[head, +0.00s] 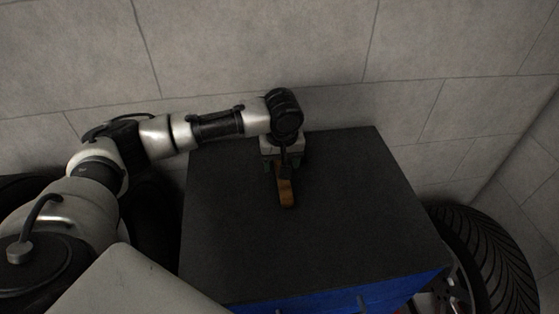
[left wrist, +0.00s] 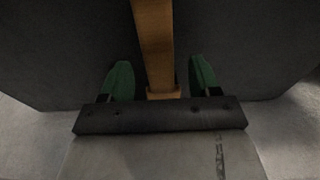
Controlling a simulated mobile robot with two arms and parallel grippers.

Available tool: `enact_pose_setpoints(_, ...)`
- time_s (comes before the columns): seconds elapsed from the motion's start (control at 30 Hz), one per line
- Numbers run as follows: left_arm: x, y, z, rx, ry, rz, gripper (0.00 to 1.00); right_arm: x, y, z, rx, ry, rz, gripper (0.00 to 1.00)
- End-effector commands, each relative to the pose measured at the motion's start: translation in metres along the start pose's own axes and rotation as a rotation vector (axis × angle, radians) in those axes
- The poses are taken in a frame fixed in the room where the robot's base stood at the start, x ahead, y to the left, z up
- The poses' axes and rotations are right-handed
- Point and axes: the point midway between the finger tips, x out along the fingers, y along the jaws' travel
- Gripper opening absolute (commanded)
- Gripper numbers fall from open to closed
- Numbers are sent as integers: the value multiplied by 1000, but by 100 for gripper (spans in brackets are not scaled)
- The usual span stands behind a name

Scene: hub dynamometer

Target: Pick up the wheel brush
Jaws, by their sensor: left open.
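The wheel brush shows as an orange-brown wooden handle (head: 286,192) lying on a dark grey top. The gripper and wrist hide its far end in the head view. My left gripper (head: 281,168) reaches down over the brush from the back. In the left wrist view the handle (left wrist: 154,45) runs between the two green fingertips (left wrist: 163,80) of the open left gripper. A gap shows on each side of the wood, so the fingers stand apart from it. My right gripper is in neither view.
The dark cabinet top (head: 240,240) is otherwise bare, with a blue front (head: 390,291) below its near edge. A tyre (head: 497,255) stands to its right. A grey block wall (head: 260,45) rises close behind the cabinet.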

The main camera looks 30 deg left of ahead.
Motion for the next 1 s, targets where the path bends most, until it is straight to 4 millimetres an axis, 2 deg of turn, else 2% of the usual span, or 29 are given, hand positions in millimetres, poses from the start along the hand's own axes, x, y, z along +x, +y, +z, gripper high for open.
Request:
enact_pose_setpoints(0.13, 15, 0, 0, 1, -1, 0, 62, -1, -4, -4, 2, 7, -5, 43)
enact_pose_setpoints(0.4, 18, 0, 0, 1, 0, 1, 60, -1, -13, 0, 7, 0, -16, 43)
enact_pose_setpoints(0.8, 17, 0, 0, 0, 1, 1, 1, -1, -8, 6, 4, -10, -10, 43)
enact_pose_setpoints(1.0, 16, 0, 0, 0, 1, 1, 1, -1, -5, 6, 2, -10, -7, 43)
